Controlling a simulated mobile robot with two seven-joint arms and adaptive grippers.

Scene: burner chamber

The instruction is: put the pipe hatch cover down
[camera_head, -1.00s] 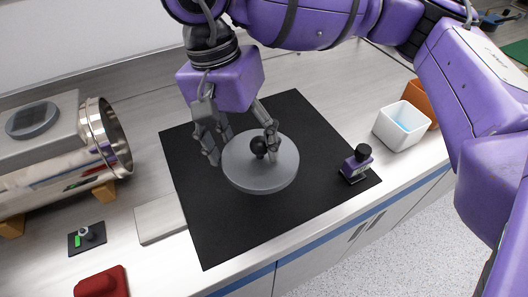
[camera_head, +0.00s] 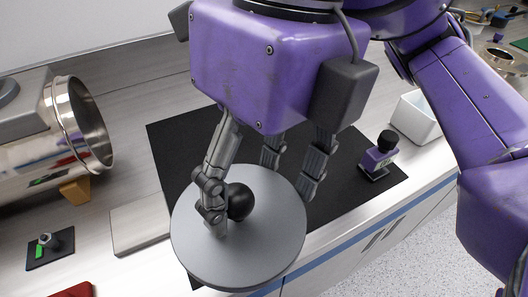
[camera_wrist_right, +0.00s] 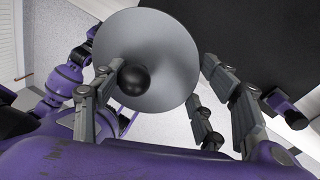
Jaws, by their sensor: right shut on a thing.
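The pipe hatch cover (camera_head: 268,258) is a round grey disc with a black ball knob (camera_head: 240,201). It is tilted and appears raised over the front part of the black mat (camera_head: 170,150). My right gripper (camera_head: 258,200) is shut on the cover at its knob, with one finger against the knob's left side. The other two fingers show on the right side. In the right wrist view the disc (camera_wrist_right: 165,30) and knob (camera_wrist_right: 133,80) show between the fingers. The metal pipe (camera_head: 40,160) lies at the left, its open end facing right. My left gripper is out of view.
A flat grey plate (camera_head: 138,225), a small dark pad (camera_head: 50,250) and a red object (camera_head: 72,291) lie at the left front.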

